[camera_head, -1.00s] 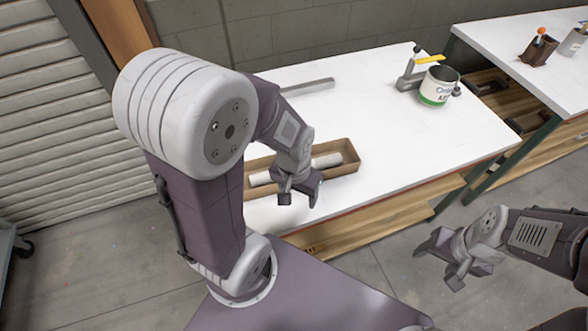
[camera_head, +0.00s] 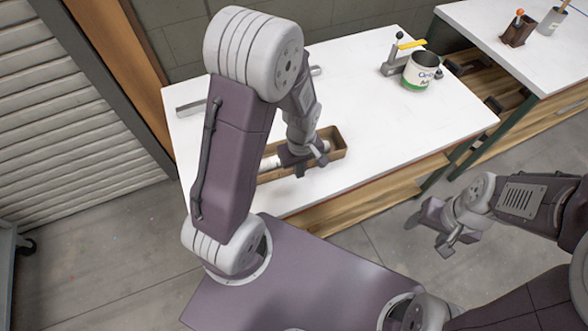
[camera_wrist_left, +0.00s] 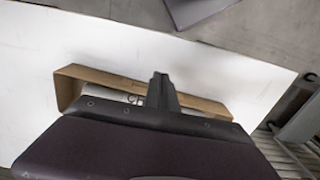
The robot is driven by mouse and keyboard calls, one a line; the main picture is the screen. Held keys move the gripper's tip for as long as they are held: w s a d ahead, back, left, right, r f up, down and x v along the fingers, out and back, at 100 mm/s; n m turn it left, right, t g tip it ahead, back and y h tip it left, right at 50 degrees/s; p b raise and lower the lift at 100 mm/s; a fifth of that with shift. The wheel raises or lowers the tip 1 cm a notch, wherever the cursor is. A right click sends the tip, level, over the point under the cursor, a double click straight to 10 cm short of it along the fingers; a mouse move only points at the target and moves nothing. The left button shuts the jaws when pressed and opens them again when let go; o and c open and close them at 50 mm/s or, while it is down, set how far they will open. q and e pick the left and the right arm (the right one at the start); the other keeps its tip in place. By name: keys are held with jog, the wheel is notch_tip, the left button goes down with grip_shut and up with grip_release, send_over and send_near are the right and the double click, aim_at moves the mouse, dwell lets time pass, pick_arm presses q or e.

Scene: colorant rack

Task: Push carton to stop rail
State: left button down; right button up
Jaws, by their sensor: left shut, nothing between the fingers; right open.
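The carton (camera_head: 338,142) is a long, open brown box lying on the white table, with white cylinders (camera_head: 327,147) inside. In the left wrist view the carton (camera_wrist_left: 90,74) lies behind my gripper, which hides much of it. The stop rail (camera_head: 190,107) looks to be the grey bar lying on the table beyond the carton, partly hidden by my left arm. My left gripper (camera_head: 312,168) is shut and empty, at the carton's near side; I cannot tell whether it touches. It also shows in the left wrist view (camera_wrist_left: 160,82). My right gripper (camera_head: 428,226) is open, off the table at the right.
A white and green can (camera_head: 421,70) stands at the back right of the table beside a grey clamp (camera_head: 394,58) with a yellow strip (camera_head: 411,45). A second white table (camera_head: 480,28) stands to the right. The table's middle right is clear.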

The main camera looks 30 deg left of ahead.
pick_arm(q)
notch_tip(320, 180, down, 6)
jog(key=shift+f+b, duration=0.1)
jog(key=shift+b, duration=0.2)
jog(key=w+a+p, duration=0.1)
jog(key=w+a, duration=0.1)
jog(key=a, duration=0.1)
jog(key=shift+w+f, duration=0.1)
jog(key=shift+w, duration=0.25)
